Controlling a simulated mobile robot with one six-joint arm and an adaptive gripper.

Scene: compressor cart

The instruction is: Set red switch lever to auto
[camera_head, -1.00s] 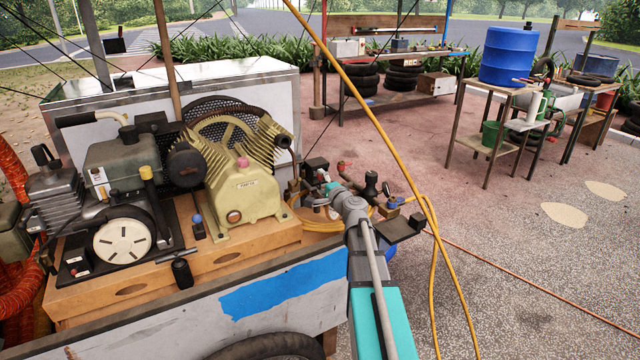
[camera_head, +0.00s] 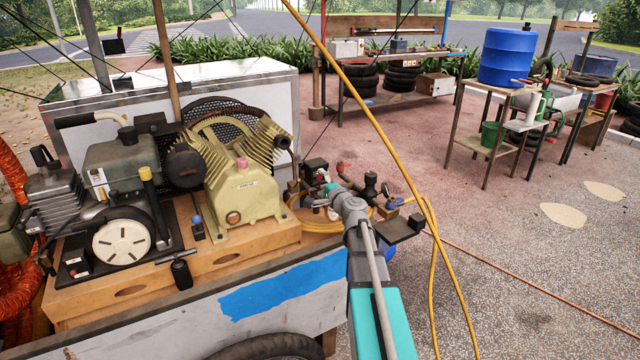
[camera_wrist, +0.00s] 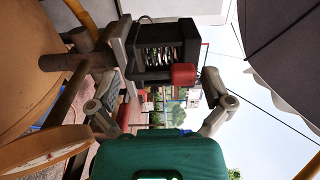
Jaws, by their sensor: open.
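The red switch lever (camera_wrist: 183,74) shows in the wrist view as a small red block on the lower edge of a black switch box (camera_wrist: 168,45). My gripper (camera_wrist: 163,84) is open, with one grey finger left of the lever and one to its right. The lever appears between the fingers, nearer the right one; contact cannot be told. In the head view my gripper (camera_head: 331,198) is beside the fittings at the right end of the compressor, close to the black switch box (camera_head: 316,167). The lever cannot be made out there.
The cream compressor (camera_head: 240,190) stands on the wooden base left of my gripper. A yellow hose (camera_head: 378,118) hangs across the right side near my arm. Valve fittings (camera_head: 371,184) lie just right of my gripper.

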